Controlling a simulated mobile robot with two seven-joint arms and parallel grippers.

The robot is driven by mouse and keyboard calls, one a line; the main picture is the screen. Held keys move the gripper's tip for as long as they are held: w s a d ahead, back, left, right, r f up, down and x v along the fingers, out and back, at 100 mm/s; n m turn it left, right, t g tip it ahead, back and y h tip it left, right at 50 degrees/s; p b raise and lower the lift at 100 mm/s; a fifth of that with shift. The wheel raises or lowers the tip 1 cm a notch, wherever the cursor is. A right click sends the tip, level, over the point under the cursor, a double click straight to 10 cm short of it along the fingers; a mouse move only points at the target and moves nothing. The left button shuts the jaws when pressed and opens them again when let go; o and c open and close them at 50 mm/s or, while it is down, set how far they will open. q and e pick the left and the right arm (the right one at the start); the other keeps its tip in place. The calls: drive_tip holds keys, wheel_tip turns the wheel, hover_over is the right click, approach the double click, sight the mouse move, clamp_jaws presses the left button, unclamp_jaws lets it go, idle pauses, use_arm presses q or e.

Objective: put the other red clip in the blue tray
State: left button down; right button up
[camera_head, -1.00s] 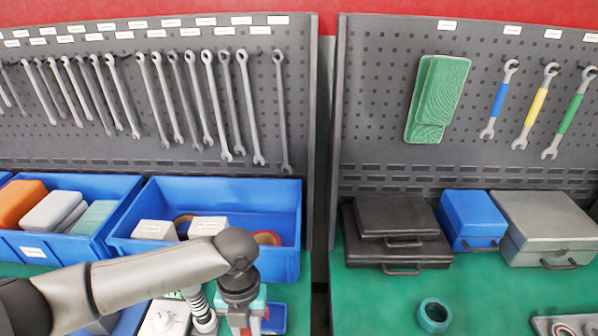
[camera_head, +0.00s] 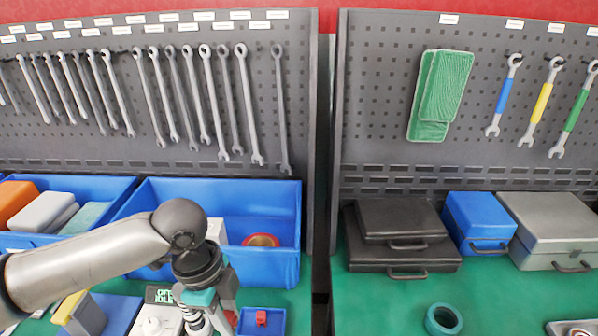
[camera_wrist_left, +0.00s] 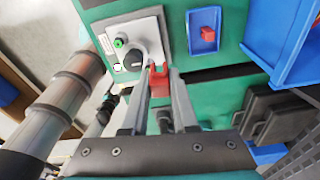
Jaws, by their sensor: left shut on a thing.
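The small blue tray (camera_head: 277,319) stands on the green bench in the head view, with one red clip (camera_head: 261,316) lying in it. The wrist view also shows this tray (camera_wrist_left: 196,46) and its clip (camera_wrist_left: 208,33), ahead of my left gripper and to its right. My left gripper (camera_wrist_left: 163,70) is shut on another red clip (camera_wrist_left: 160,83), held between the fingers and partly hidden by them. The gripper is beside the tray, near the white device. In the head view its fingertips are hard to make out. My right gripper is not in view.
A white device (camera_head: 152,322) with a knob is left of the tray. A teal ring (camera_head: 443,319) and dark cases (camera_head: 405,222) are on the right bench, across a gap.

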use_arm(q)
drive_tip(key=n, duration=0.1)
drive_tip(key=n+b, duration=0.1)
drive_tip(key=n, duration=0.1)
drive_tip(key=a+r+n, duration=0.1)
drive_tip(key=n, duration=0.1)
drive_tip(key=shift+t+b, duration=0.3)
drive_tip(key=shift+t, duration=0.1)
drive_tip(key=r+n+b, duration=0.1)
drive_tip(key=n, duration=0.4)
drive_tip(key=s+a+r+n+y+b, duration=0.1)
drive_tip(key=n+b, duration=0.1)
drive_tip(key=n, duration=0.2)
drive_tip(key=a+n+t+b, duration=0.1)
drive_tip(key=n, duration=0.4)
drive_tip(key=shift+s+a+r+n+y, duration=0.25)
drive_tip(key=shift+s+r+n+y, duration=0.05)
drive_tip(key=shift+s+r+y, duration=0.1)
